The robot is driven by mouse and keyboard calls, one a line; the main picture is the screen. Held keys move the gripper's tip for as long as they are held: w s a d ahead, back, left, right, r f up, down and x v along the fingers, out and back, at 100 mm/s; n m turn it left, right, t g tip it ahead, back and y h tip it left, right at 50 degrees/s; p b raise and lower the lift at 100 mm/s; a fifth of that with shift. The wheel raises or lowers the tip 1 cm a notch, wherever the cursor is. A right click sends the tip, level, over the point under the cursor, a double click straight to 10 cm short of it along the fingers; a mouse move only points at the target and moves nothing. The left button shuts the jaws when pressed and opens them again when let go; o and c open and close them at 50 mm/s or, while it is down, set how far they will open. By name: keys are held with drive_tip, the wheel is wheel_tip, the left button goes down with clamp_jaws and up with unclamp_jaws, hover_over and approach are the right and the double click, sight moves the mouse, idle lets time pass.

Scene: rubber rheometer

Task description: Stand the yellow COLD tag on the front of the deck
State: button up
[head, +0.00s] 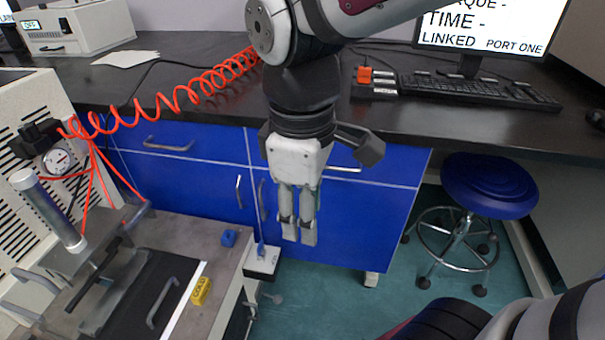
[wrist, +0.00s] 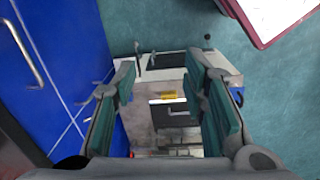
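The yellow COLD tag (head: 201,291) is a small block on the grey deck (head: 212,262), beside the white edge of a black plate. Its dark lettering shows in the head view; I cannot tell whether it stands or lies. It is also a small yellow patch in the wrist view (wrist: 168,96). My gripper (head: 298,236) hangs fingers-down in front of the blue cabinets, to the right of the deck and above the floor. In the wrist view my gripper (wrist: 163,85) has its fingers wide apart with nothing between them; the tag shows in the gap, far below.
A black plate with a handle (head: 160,303) lies left of the tag. A small blue block (head: 229,238) sits near the deck's back right. A pressure gauge (head: 58,160) and coiled red hose (head: 180,98) are at left. A blue stool (head: 488,187) stands right, with open floor around.

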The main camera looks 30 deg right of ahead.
drive_tip(key=s+d+r+m, duration=0.1)
drive_tip(key=s+d+m, duration=0.2)
drive_tip(key=s+m, duration=0.6)
drive_tip(key=s, duration=0.4)
drive_tip(key=shift+y, duration=0.3)
drive_tip(key=shift+d, duration=0.1)
wheel_tip(320, 180, up, 31)
drive_tip(key=t+p, duration=0.4)
drive_tip(key=p, duration=2.5)
drive_tip(key=shift+d+r, duration=0.15)
drive_tip(key=shift+d, duration=0.15)
